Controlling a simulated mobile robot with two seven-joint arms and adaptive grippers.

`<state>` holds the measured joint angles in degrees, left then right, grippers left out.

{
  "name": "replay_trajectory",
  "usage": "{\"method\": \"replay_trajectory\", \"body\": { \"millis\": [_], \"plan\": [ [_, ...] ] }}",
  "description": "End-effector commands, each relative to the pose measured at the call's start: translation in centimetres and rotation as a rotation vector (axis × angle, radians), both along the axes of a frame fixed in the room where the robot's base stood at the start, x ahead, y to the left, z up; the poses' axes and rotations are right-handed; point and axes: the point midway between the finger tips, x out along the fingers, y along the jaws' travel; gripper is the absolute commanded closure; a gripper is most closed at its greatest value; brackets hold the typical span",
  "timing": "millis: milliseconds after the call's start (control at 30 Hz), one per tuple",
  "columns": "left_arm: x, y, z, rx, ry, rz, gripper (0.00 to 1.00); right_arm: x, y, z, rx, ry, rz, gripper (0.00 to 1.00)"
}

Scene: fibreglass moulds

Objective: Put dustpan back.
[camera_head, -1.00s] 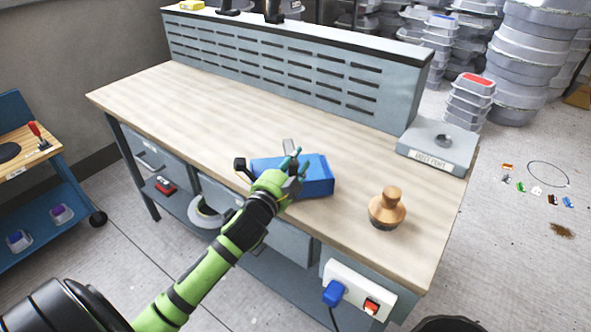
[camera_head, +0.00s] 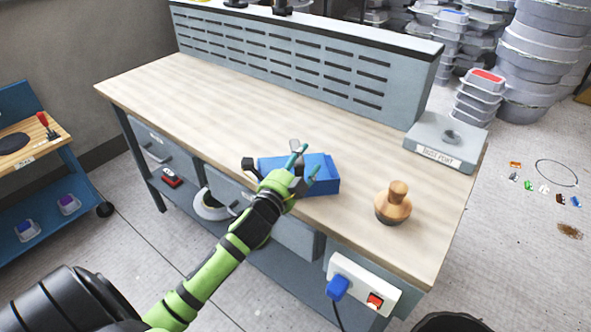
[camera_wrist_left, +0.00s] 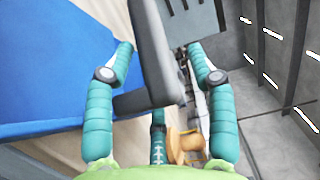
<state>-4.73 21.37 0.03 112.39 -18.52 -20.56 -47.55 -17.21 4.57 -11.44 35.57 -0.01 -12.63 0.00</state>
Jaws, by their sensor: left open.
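A blue object (camera_head: 322,178), seemingly the dustpan, lies on the workbench top near its front edge. It also fills the left of the left wrist view (camera_wrist_left: 50,70). My left gripper (camera_head: 303,163) is open over it, its teal fingers reaching across it and hiding part of it. In the left wrist view my gripper (camera_wrist_left: 165,70) has its fingers apart, with a dark grey bar (camera_wrist_left: 156,50) between them, possibly a handle. I cannot tell whether the fingers touch the bar. My right gripper is not in view.
On the workbench (camera_head: 200,100), a wooden knob-shaped tool (camera_head: 393,203) stands right of the blue object and a grey labelled box (camera_head: 445,142) lies at the far right. A slotted panel (camera_head: 310,60) closes the back. The left bench top is clear. A blue cart (camera_head: 45,195) stands left.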

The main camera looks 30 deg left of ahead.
Motion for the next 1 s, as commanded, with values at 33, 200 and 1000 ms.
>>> {"method": "replay_trajectory", "body": {
  "millis": [33, 200, 1000],
  "plan": [
    [-0.3, 0.0, 0.0, 0.001, 0.0, -0.001, 0.44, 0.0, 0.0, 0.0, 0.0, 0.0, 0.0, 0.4],
    [-3.0, -0.3, -0.2, 0.002, 0.002, 0.0, 0.44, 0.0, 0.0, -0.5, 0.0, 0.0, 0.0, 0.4],
    [-12.0, -1.0, 0.1, 0.0, -0.002, 0.001, 0.44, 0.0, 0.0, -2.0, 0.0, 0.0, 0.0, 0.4]
  ]
}}
